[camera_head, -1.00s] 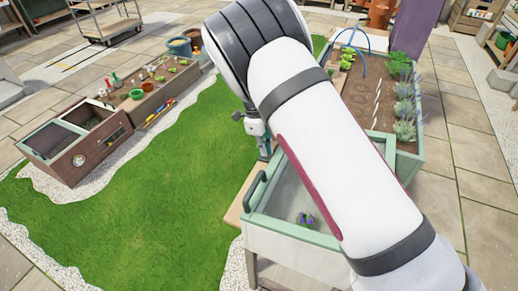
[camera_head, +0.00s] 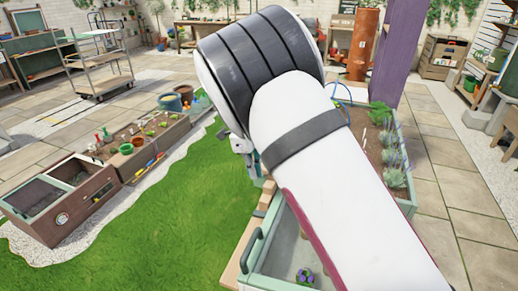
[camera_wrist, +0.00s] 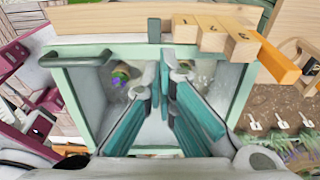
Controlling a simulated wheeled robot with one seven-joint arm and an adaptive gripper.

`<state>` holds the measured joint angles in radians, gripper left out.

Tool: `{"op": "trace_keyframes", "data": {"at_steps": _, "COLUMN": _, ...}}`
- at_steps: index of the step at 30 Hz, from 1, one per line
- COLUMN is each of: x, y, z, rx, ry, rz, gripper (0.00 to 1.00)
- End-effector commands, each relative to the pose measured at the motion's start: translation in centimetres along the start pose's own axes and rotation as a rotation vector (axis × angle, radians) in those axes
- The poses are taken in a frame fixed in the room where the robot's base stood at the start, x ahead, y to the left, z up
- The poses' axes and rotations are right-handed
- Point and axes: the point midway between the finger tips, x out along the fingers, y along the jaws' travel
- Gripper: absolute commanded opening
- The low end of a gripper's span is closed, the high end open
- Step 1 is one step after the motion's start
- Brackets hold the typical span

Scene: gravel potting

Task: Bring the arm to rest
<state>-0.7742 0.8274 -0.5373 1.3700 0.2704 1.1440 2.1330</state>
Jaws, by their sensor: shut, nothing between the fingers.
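My arm, white with dark grey bands, fills the middle of the head view. A small part of my gripper shows below the dark joint in the head view, mostly hidden by the arm. In the wrist view my gripper (camera_wrist: 160,75) has teal fingers, shut with nothing held. It hangs over a green-framed basin (camera_wrist: 102,48), apart from the potted purple flower (camera_wrist: 120,77) inside it. In the head view the basin (camera_head: 262,262) and flower (camera_head: 304,277) are partly covered by my arm.
A wooden ledge with several wooden blocks (camera_wrist: 211,35) and an orange piece (camera_wrist: 277,60) borders the basin. A planter bed (camera_head: 409,205) stands to its right. Grass (camera_head: 170,230) is open at left; a cart (camera_head: 97,62) stands behind.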

Motion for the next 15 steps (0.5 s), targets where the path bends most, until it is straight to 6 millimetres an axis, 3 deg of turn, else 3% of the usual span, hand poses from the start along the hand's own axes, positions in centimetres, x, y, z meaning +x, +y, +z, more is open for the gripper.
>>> {"op": "trace_keyframes", "data": {"at_steps": 5, "x": -1.4, "y": -0.2, "z": -1.5, "rx": -0.036, "ry": -0.024, "rz": 0.006, "gripper": 0.0}}
{"op": "trace_keyframes", "data": {"at_steps": 10, "x": -5.3, "y": 0.3, "z": -6.4, "rx": -0.186, "ry": -0.103, "rz": 0.016, "gripper": 0.0}}
{"op": "trace_keyframes", "data": {"at_steps": 15, "x": -9.3, "y": 2.0, "z": -12.2, "rx": -0.397, "ry": -0.189, "rz": -0.008, "gripper": 0.0}}
